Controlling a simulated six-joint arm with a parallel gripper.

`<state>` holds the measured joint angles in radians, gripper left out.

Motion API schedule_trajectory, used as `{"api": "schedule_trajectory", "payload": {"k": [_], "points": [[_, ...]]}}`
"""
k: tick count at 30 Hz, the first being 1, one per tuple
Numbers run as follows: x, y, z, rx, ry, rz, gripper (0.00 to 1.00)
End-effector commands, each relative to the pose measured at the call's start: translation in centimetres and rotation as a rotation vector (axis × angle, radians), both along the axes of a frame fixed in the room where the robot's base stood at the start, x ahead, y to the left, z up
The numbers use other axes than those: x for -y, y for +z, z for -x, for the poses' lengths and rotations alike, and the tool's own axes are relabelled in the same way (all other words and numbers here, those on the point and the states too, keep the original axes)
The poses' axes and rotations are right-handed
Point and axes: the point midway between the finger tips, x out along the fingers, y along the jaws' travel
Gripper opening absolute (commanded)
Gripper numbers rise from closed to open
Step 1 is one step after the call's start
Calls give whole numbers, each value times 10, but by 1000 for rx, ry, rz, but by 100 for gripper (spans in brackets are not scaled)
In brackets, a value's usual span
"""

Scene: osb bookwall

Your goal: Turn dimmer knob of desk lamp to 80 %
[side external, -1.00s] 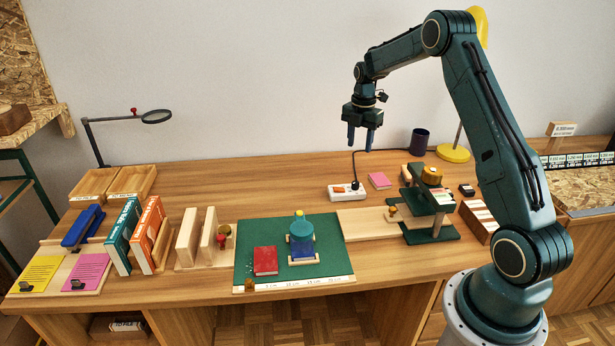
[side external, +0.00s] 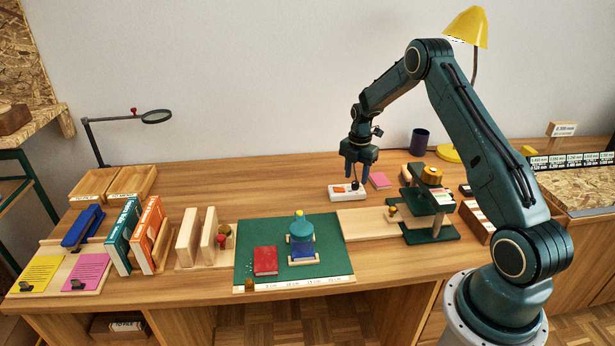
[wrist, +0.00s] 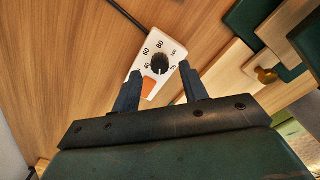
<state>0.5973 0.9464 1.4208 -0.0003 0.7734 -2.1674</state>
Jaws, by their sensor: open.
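The dimmer is a white box (side external: 345,195) on the table, with an orange switch (wrist: 149,87) and a black knob (wrist: 160,63). Printed numbers, 60 and 80 among them, ring the knob in the wrist view. A pale mark shows on the knob's lower side in that view, away from the 80; its exact reading is too small to tell. My gripper (side external: 358,179) points down just above the box, open and empty. In the wrist view its fingers (wrist: 160,73) stand left and right of the knob, apart from it. The yellow desk lamp (side external: 468,27) stands behind my arm, its stem partly hidden.
A pink pad (side external: 380,180) lies right of the box, with a dark cup (side external: 419,141) behind. A wooden and green stand (side external: 432,234) is at the right. A green mat (side external: 335,275) with a red book (side external: 265,261) lies front left. The table behind the box's left is clear.

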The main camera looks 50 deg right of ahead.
Motion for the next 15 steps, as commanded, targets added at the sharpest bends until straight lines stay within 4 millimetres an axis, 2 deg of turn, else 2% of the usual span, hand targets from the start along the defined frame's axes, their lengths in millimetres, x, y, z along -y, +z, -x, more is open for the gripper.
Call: {"api": "schedule_trajectory", "payload": {"k": [6,15], "points": [[0,-19,0,0,0,0,44],[0,-24,0,0,0,0,44]]}}
